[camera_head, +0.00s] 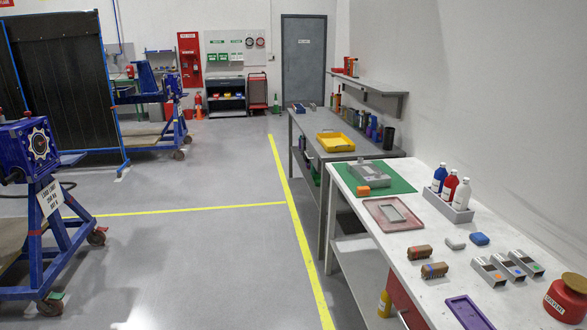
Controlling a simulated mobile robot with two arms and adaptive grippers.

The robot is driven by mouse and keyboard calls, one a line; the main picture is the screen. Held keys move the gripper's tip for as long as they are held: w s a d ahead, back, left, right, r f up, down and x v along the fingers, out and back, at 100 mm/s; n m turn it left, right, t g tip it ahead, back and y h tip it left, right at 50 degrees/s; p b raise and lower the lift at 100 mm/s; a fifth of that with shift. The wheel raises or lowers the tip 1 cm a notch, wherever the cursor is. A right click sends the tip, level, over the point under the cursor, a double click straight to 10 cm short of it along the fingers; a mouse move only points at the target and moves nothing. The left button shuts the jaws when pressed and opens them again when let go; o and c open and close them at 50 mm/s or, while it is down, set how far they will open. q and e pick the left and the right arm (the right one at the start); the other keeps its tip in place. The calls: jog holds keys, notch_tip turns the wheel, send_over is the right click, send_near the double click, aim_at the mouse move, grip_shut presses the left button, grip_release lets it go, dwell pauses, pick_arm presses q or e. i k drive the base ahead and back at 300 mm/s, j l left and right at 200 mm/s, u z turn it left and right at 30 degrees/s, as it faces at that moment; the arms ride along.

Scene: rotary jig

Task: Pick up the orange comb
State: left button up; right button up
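No object shows a clear comb shape at this size. On the white table at the lower right stand three grey metal pieces in a row; the left one (489,272) bears a small orange mark, and the others bear blue and green marks. I cannot tell which of these is the orange comb. Neither of my grippers is in view.
The white table (384,243) also bears a pink tray (372,212), two brown brushes or blocks, a bottle rack (446,209), a purple tray (468,312) and a red can (567,299). A blue wheeled jig (42,228) stands at left. The grey floor between is clear.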

aim_at(364, 191)
jog(key=i+z, duration=0.1)
jog(key=i, duration=0.5)
jog(key=i+j, duration=0.15)
jog(key=i, duration=0.45)
jog(key=i+j+z, duration=0.15)
jog(key=i, duration=0.4)
